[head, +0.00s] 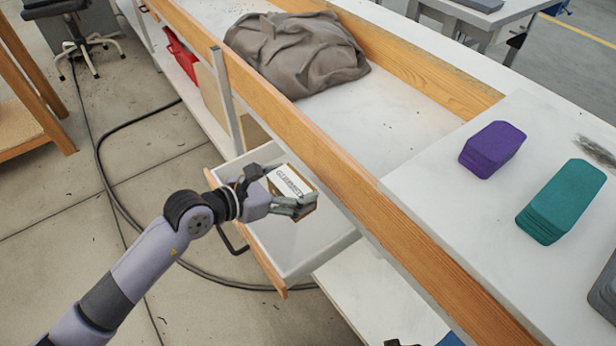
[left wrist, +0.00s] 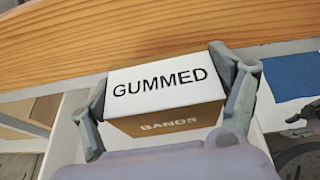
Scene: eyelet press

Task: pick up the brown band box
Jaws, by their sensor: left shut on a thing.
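The brown band box (head: 291,190) has a white top printed "GUMMED" and brown sides. In the left wrist view the box (left wrist: 165,92) shows "BANDS" on its near brown side. My left gripper (head: 284,193) is shut on it, with one finger against each side in the left wrist view (left wrist: 168,100). In the head view the box is over the open drawer (head: 318,232), beside the bench's wooden edge. Whether it touches the drawer floor I cannot tell.
The bench's wooden rail (head: 385,215) runs close beside the box. A grey-brown cloth (head: 295,52) lies in the bench tray. A purple stack (head: 492,149) and a teal stack (head: 561,202) stand on the white top at right. A black cable (head: 112,200) lies on the floor.

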